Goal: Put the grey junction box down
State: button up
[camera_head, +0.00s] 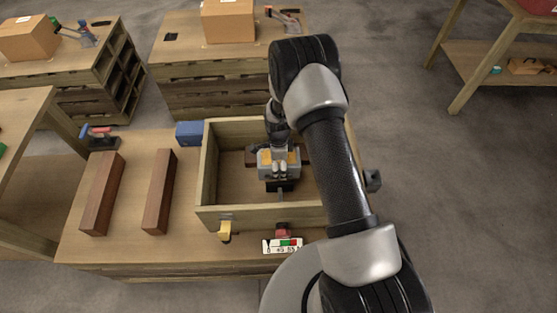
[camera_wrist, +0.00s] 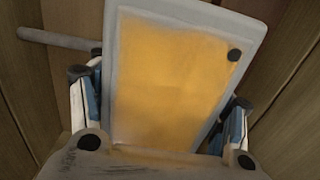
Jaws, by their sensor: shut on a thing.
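The grey junction box (camera_head: 294,158) has an orange face and shows in the head view inside an open wooden crate (camera_head: 208,170). In the wrist view the box (camera_wrist: 172,75) fills the middle, tilted in the picture, with a grey rod sticking out at its left. My gripper (camera_head: 279,168) reaches down into the crate and is shut on the box. Its two fingers (camera_wrist: 160,112) stand at the left and right sides of the box in the wrist view. The underside of the box is hidden, so I cannot tell whether it touches the crate floor.
The crate stands on a wooden table (camera_head: 130,250). Two brown beams (camera_head: 102,193) (camera_head: 159,191) and a blue box (camera_head: 189,133) are left of the crate. A yellow part (camera_head: 224,231) and a small display (camera_head: 283,246) are at its front.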

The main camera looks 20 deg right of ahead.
jog(key=shift+w+f, duration=0.1)
jog(key=shift+f, duration=0.05)
jog(key=shift+f+b, duration=0.35)
jog(key=shift+f, duration=0.15)
jog(key=shift+f, duration=0.15)
jog(key=o, duration=2)
jog(key=shift+s, duration=0.25)
jog(key=shift+o, duration=0.2)
jog(key=shift+w, duration=0.1)
